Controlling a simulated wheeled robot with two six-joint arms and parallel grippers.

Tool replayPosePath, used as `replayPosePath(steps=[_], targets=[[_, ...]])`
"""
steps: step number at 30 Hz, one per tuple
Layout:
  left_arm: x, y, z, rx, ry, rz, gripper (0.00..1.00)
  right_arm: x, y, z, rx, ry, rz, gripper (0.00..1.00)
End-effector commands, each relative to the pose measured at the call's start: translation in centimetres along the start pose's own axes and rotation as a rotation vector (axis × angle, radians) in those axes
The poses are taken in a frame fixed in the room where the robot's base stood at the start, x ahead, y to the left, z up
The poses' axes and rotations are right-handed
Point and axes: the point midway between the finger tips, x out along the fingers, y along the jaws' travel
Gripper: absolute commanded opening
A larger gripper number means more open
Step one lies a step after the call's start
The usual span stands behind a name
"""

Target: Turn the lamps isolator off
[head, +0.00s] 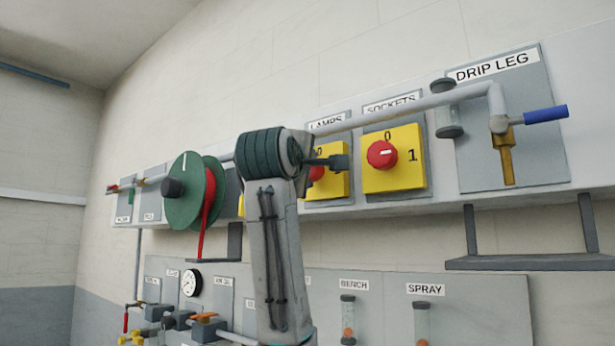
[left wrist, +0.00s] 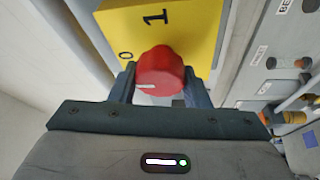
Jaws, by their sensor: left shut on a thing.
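The lamps isolator is a yellow plate (head: 337,186) under the LAMPS label (head: 326,121), with a red knob (head: 316,173) partly hidden by my left gripper (head: 332,162). In the left wrist view the yellow plate (left wrist: 196,22) shows a 1 at the top and a 0 at the left. My left gripper (left wrist: 161,90) is shut on the red knob (left wrist: 162,70), one finger on each side. The white mark on the knob points left in that view, toward the side with the 0. My right gripper is not in view.
The sockets isolator (head: 394,175) sits close to the right, its red knob free. A grey pipe (head: 410,104) runs above to the drip leg's blue lever (head: 545,114). A green reel (head: 190,190) is at left. Gauges and valves line the lower panel (head: 385,290).

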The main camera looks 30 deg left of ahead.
Motion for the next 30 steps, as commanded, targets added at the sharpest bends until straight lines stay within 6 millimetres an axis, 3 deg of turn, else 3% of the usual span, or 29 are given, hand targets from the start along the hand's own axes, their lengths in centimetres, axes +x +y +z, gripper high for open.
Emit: replayPosePath(steps=[23,24,27,30], targets=[[0.03,-0.02,-0.01,-0.092,0.005,-0.039,0.20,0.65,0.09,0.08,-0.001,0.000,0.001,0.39],[0.03,-0.02,-0.01,-0.092,0.005,-0.039,0.49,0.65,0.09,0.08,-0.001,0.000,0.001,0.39],[0.03,-0.02,-0.01,-0.091,0.005,-0.039,0.64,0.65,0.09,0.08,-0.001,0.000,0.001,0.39],[0.03,-0.02,-0.01,-0.091,0.005,-0.039,0.64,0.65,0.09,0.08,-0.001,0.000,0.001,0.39]])
